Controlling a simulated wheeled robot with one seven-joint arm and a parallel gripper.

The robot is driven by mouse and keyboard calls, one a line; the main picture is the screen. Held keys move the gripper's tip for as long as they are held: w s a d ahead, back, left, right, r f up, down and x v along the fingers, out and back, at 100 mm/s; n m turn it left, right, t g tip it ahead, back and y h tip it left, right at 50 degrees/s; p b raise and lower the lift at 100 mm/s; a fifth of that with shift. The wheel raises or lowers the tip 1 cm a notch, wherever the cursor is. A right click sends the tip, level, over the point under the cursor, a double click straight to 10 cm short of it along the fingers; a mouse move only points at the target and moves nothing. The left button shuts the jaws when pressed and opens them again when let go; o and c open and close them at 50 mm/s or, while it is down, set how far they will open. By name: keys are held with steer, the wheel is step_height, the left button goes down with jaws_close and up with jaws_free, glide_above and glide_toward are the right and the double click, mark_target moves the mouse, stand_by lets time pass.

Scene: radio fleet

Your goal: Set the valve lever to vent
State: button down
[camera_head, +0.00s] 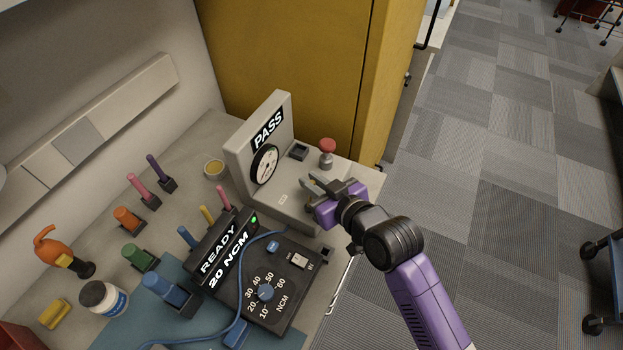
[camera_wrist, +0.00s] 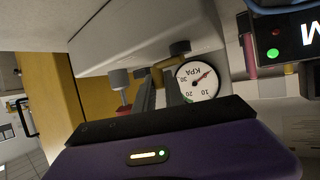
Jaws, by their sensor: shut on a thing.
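The grey tester (camera_head: 290,185) stands at the back of the bench with a PASS sign (camera_head: 268,128) and a round dial gauge (camera_head: 264,163). The gauge also shows in the wrist view (camera_wrist: 197,79), marked KPA. My gripper (camera_head: 314,186) is at the tester's front right side. In the wrist view my gripper (camera_wrist: 160,80) has its fingers closed around the brass valve lever (camera_wrist: 158,68), beside a dark round knob (camera_wrist: 180,47). The fingers and wrist cover most of the lever in the head view. Its position marks, including vent, cannot be read.
A red mushroom knob (camera_head: 327,147) stands on the tester just behind my gripper. The black torque unit (camera_head: 262,290) reads READY 20 NCM, with a blue cable (camera_head: 243,270) across it. A yellow cabinet (camera_head: 290,50) stands behind. Open carpeted floor (camera_head: 490,200) lies to the right.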

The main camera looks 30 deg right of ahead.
steer(key=shift+s+d+m+h+p, duration=0.15)
steer(key=shift+d+m+h+p, duration=0.05)
steer(key=shift+m+h+p, duration=0.3)
steer(key=shift+s+d+m+h+p, duration=0.15)
steer(key=shift+m+h+p, duration=0.25)
steer(key=shift+h, duration=0.1)
steer(key=shift+s+f+m+h, duration=0.15)
steer(key=shift+m+h, duration=0.25)
steer(key=shift+h, duration=0.2)
steer(key=shift+s+d+m+h+b, duration=0.1)
steer(key=shift+d+m+h+b, duration=0.05)
steer(key=shift+m+h+b, duration=0.3)
steer(key=c, duration=1.4)
jaws_free()
